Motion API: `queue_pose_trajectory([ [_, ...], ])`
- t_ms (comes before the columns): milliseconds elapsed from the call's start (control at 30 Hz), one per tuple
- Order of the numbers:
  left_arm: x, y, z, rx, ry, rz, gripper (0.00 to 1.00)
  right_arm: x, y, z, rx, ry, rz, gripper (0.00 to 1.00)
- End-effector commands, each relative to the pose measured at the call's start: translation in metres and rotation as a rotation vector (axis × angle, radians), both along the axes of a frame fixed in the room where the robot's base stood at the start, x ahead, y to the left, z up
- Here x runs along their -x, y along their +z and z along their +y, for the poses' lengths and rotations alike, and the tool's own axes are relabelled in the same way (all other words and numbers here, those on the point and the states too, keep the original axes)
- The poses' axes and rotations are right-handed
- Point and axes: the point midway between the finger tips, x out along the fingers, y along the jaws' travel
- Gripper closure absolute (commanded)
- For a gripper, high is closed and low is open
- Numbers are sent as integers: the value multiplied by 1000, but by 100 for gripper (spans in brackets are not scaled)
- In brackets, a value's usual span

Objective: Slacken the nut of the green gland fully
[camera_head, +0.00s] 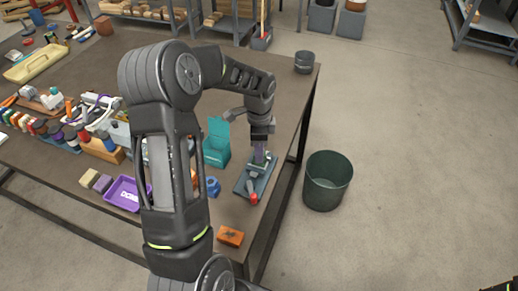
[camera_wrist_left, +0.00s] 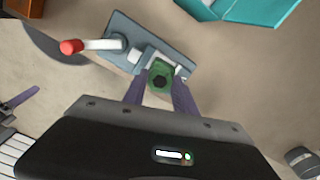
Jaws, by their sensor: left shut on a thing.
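The green gland (camera_wrist_left: 161,75) shows in the left wrist view, with a dark hole in the middle of its hexagonal nut. It stands on a blue-grey plate (camera_wrist_left: 122,28) that also carries a lever with a red end (camera_wrist_left: 71,47). My left gripper (camera_head: 260,154) points down over this plate at the table's right edge. Its two purple fingers are shut on the green nut, one on each side. In the head view the gland is mostly hidden by the fingers.
A teal open box (camera_head: 216,150) stands just left of the plate. A blue item (camera_head: 212,187), an orange block (camera_head: 230,236) and a purple tray (camera_head: 123,193) lie nearby. A dark green bin (camera_head: 328,181) stands on the floor beyond the table's right edge.

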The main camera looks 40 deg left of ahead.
Motion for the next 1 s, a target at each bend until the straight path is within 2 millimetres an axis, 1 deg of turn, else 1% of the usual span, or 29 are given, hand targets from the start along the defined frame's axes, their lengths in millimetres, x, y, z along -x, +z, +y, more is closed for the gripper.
queue_pose_trajectory([
  [267, -1, 0, 0, 0, 42, -2, 100, 0, -4, 0, -1, 1, -1, 64],
  [467, -1, -1, 0, 0, 135, -3, 100, -1, -10, 1, -2, 1, -4, 64],
  [667, -1, -2, 0, -1, 284, -2, 100, -2, -18, 1, -5, 2, -7, 64],
  [1000, -1, -1, -1, 0, 602, -3, 100, -4, -31, 2, -9, 4, -14, 64],
])
